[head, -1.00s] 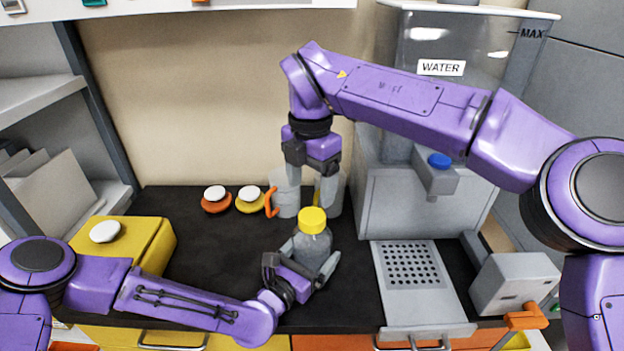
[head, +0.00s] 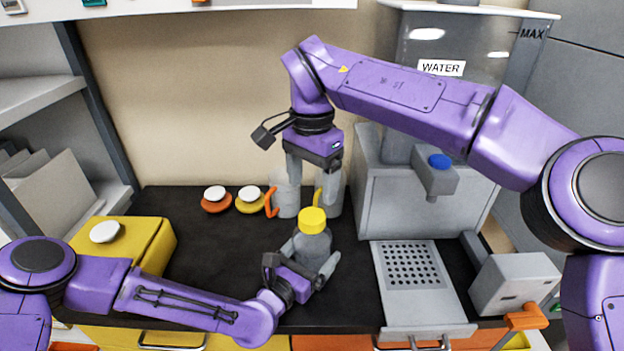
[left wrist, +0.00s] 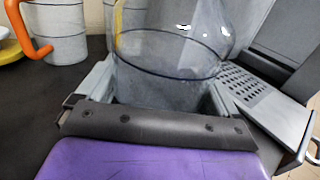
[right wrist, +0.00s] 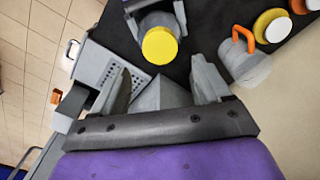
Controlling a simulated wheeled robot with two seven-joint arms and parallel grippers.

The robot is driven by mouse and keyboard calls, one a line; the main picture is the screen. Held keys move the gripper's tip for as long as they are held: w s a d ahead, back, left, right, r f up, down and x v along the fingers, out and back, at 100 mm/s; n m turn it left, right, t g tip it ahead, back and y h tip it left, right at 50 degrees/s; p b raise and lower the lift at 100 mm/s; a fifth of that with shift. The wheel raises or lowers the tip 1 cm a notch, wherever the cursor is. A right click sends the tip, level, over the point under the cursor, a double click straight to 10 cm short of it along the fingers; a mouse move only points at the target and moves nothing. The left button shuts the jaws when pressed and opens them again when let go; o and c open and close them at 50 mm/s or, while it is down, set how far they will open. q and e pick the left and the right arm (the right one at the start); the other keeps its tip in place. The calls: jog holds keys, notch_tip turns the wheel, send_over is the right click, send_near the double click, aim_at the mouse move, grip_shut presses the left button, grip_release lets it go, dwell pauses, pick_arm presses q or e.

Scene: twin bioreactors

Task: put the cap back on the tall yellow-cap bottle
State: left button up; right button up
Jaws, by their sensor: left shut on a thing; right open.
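The tall bottle (head: 312,246) is grey and see-through and stands upright on the dark bench. The yellow cap (head: 313,220) sits on its mouth; whether it is screwed tight I cannot tell. My left gripper (head: 306,272) is shut on the bottle's body, which shows between its fingers in the left wrist view (left wrist: 165,75). My right gripper (head: 312,198) is open and empty, fingers pointing down, above and behind the cap. In the right wrist view the cap (right wrist: 160,45) lies beyond the fingertips, apart from them.
Two mugs, one with an orange handle (head: 271,202), stand behind the bottle, partly hidden by my right gripper. Orange (head: 216,204) and yellow (head: 250,203) discs with white tops lie left of them. The water dispenser (head: 410,200) stands at right.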

aim_at(312, 216)
jog(key=n, duration=0.4)
notch_tip(312, 216, down, 8)
jog(key=shift+f, duration=0.1)
dwell(0.5)
jog(key=shift+c, duration=0.3)
